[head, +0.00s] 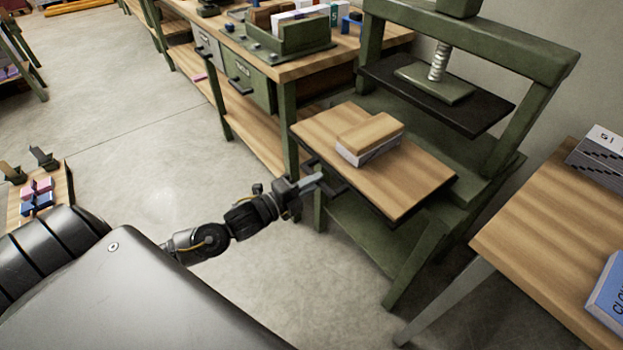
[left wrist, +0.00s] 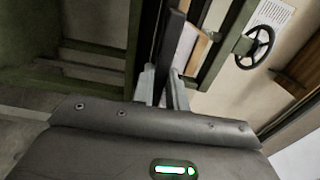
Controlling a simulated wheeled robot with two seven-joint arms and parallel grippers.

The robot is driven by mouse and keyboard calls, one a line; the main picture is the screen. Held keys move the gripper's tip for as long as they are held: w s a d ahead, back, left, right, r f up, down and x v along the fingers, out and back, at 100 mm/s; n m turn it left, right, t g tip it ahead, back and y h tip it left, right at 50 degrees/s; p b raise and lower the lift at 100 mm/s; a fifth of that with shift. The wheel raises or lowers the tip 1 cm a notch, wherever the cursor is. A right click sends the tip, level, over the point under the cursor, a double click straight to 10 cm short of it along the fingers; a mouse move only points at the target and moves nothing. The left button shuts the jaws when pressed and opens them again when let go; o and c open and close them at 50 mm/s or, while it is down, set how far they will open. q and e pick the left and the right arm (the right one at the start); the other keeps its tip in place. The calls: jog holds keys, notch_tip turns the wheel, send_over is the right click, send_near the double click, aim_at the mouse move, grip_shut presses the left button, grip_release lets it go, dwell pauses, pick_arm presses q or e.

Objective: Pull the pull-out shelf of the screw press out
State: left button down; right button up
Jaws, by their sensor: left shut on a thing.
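The screw press (head: 468,55) is a green frame with a threaded screw and a dark pressing plate. Its pull-out shelf (head: 418,174) is a wooden board that sticks out from the press toward the left. A wooden block on a white stack of paper (head: 370,139) rests on the shelf. My left gripper (head: 318,181) is at the shelf's near left edge, shut on its dark handle bar. In the left wrist view the fingers close around the dark bar (left wrist: 172,50). The right gripper is in neither view.
A workbench (head: 300,68) with drawers and a green rack stands behind, left of the press. A wooden table (head: 560,225) with a blue box (head: 609,295) is at the right. The floor (head: 150,130) left of the shelf is clear. A handwheel (left wrist: 254,46) shows in the left wrist view.

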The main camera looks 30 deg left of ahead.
pick_arm(q)
jog(key=c, duration=1.4)
grip_release()
